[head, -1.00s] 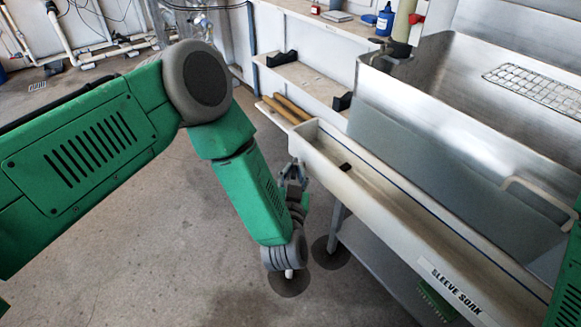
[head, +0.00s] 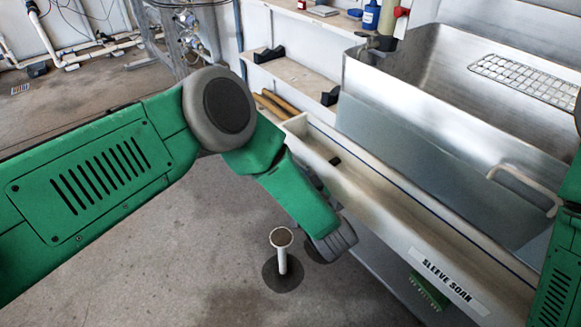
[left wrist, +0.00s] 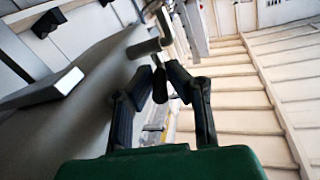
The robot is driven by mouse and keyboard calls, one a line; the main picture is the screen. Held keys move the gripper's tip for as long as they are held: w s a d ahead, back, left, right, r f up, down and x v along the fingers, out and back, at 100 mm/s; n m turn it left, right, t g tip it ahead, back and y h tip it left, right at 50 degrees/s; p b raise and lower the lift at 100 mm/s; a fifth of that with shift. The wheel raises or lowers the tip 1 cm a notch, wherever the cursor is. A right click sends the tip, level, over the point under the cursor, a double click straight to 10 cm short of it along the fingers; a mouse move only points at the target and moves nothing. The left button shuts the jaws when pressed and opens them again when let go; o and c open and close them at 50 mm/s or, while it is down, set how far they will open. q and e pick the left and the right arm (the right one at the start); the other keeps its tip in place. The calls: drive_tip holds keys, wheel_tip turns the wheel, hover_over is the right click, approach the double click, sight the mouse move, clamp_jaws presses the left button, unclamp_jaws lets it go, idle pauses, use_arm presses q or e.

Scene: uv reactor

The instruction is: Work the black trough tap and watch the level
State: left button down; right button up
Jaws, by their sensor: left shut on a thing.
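The long pale trough (head: 312,142) labelled "SLEEVE SOAK" (head: 447,275) runs along the front of the steel sink. A small black piece (head: 336,161) sits inside it near the far end. I cannot read a liquid level in it. In the left wrist view my left gripper (left wrist: 166,78) is shut on a small black piece (left wrist: 178,84), seemingly the black tap handle, beneath a pale grey pipe end (left wrist: 143,48). My right gripper is not in view.
A white standpipe with a brown top (head: 282,238) rises from a dark disc on the floor below the arm. The steel sink (head: 420,150) with a wire rack (head: 525,80) stands behind the trough. Shelves (head: 290,75) line the back wall. The floor at left is open.

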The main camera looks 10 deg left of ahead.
use_arm(q)
drive_tip(key=shift+s+d+f, duration=0.1)
drive_tip(key=shift+f, duration=0.1)
drive_tip(key=c, duration=1.6)
unclamp_jaws()
drive_tip(key=shift+r, duration=0.1)
drive_tip(key=v, duration=0.7)
drive_tip(key=shift+s+d, duration=0.1)
drive_tip(key=shift+d, duration=0.1)
